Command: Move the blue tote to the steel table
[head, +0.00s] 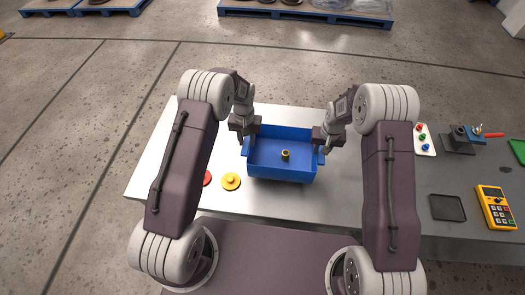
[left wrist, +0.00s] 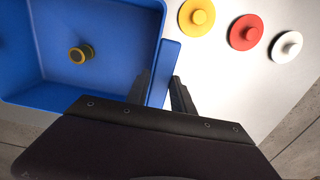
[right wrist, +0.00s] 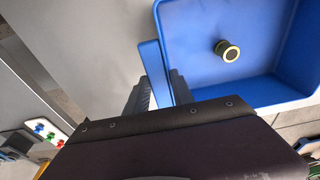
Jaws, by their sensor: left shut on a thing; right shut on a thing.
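The blue tote (head: 268,171) is an open box with a handle flange on its left and right sides. It is at the bright steel table (head: 165,185); I cannot tell whether it rests on it or hangs slightly above. A small dark part with a yellow ring (head: 285,155) stands inside; it also shows in the right wrist view (right wrist: 227,51). My left gripper (head: 247,133) is shut on the left handle, seen between its fingers in the left wrist view (left wrist: 162,90). My right gripper (head: 323,143) is shut on the right handle, also between its fingers (right wrist: 160,90).
A yellow disc (head: 230,181), a red disc (head: 207,178) and a white disc (left wrist: 286,46) with knobs lie left of the tote. On the darker bench (head: 455,178) at right are a button plate (head: 424,140), a vise-like fixture (head: 460,138), a dark pad (head: 447,207) and a yellow meter (head: 495,207).

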